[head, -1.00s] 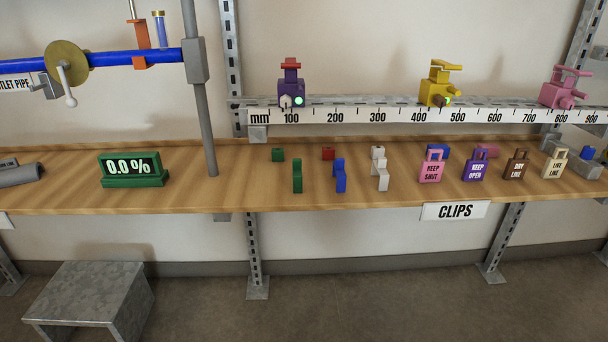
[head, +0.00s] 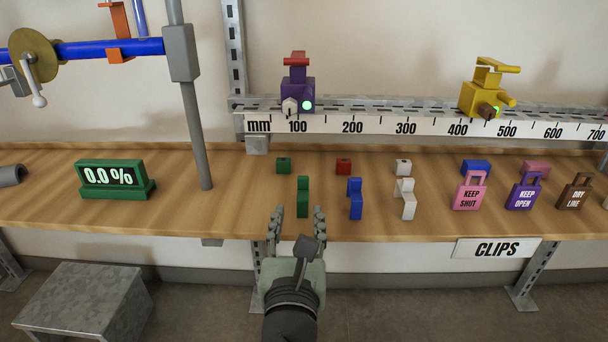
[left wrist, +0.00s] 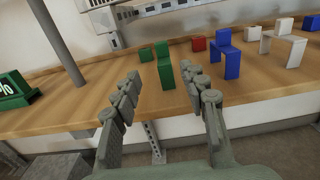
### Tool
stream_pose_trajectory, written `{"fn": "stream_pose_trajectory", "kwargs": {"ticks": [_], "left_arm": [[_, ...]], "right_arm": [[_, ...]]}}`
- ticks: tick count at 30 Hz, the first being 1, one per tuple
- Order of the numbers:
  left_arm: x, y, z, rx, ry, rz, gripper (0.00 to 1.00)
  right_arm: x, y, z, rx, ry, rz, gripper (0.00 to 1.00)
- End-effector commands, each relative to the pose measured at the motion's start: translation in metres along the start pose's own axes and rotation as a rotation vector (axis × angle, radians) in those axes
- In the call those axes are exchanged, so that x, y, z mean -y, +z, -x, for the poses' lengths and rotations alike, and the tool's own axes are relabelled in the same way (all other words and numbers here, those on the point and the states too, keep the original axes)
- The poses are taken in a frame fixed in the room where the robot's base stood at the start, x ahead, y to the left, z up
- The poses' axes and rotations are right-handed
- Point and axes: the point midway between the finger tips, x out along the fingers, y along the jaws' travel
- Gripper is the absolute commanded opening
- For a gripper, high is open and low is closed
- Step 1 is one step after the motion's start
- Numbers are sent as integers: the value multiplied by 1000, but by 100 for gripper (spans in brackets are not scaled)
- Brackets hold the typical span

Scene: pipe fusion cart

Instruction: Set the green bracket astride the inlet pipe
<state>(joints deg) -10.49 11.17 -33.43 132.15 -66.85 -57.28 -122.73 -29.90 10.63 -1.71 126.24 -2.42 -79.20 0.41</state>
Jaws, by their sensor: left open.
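The green bracket (head: 302,196) stands on the wooden shelf near its front edge. It also shows in the left wrist view (left wrist: 165,66), ahead of the fingertips. My left gripper (head: 297,214) is open and empty in front of the bracket, with a finger to each side of it in the picture; it also shows in the left wrist view (left wrist: 163,82). A blue pipe (head: 95,49) runs across the upper left, carrying a round brass disc and an orange clamp; I cannot tell whether it is the inlet pipe. My right gripper is not in view.
A blue bracket (head: 354,199) and a white bracket (head: 405,199) stand to the right. A small green block (head: 283,166) sits behind. A grey post (head: 197,130) and a green display (head: 115,180) stand left. Tags, including a pink one (head: 470,194), stand farther right.

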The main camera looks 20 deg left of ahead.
Motion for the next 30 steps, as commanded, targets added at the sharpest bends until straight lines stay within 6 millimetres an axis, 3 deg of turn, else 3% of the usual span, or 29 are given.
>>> {"fn": "stream_pose_trajectory", "kwargs": {"ticks": [11,18,28,30], "left_arm": [[2,2,-36,4,2,-5,43],[5,3,-71,3,0,-4,43],[5,2,-78,1,0,-3,43],[5,2,-78,1,0,-3,34]], "right_arm": [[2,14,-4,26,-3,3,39],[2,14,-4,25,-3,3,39],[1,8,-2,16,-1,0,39],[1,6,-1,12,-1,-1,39]]}}
